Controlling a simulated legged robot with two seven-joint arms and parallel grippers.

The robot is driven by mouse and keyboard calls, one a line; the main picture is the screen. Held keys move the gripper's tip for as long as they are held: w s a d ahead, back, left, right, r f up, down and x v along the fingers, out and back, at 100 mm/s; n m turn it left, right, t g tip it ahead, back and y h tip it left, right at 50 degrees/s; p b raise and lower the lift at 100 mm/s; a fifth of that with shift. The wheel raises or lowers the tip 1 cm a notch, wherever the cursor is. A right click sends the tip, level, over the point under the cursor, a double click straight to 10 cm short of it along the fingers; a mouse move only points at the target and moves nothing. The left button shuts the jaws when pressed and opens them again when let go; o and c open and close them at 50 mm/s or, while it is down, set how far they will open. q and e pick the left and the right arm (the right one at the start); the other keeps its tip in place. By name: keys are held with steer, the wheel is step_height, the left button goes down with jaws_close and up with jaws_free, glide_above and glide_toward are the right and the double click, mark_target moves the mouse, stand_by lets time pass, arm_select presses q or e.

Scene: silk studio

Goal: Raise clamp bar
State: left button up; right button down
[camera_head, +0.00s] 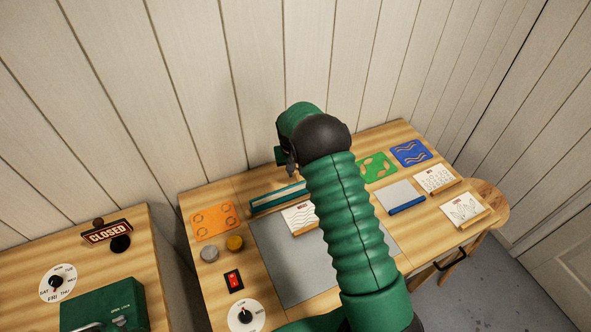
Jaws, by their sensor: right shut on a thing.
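The clamp bar (277,198) is a long green bar with a pale strip, lying along the back of the grey mat on the wooden table. Its right part is hidden behind my green right arm. My right gripper (291,170) is at the back of the table, just above the bar's right part. It is shut, by its place on the clamp bar, but the contact itself is too small and dark to see. My left gripper is not in view.
The grey mat (272,247) holds a white patterned card (299,216). Orange (213,221), green (377,166) and blue (411,153) squares lie on the table. A red switch (234,281) and a white dial (245,316) are at front left. A plank wall stands close behind.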

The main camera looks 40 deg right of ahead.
steer(key=shift+a+f, duration=0.1)
stand_by(0.3)
steer(key=c, duration=1.5)
jaws_free()
steer(key=shift+o, duration=1.2)
steer(key=shift+w, duration=0.1)
step_height(320, 180, up, 16)
steer(key=s+a+b, duration=0.1)
steer(key=a+b, duration=0.1)
steer(key=shift+s+a+r, duration=0.15)
steer(key=shift+s+r, duration=0.1)
steer(key=shift+s, duration=0.1)
steer(key=s+a+f+n, duration=0.2)
steer(key=s+a+f, duration=0.2)
steer(key=s+a, duration=0.6)
steer(key=s+a+f+n+t+y, duration=0.1)
steer(key=s+a+f+n, duration=0.2)
steer(key=s+a, duration=0.7)
steer(key=shift+s+f+n+y, duration=0.15)
steer(key=shift+f+n+y, duration=0.15)
steer(key=shift+f, duration=0.45)
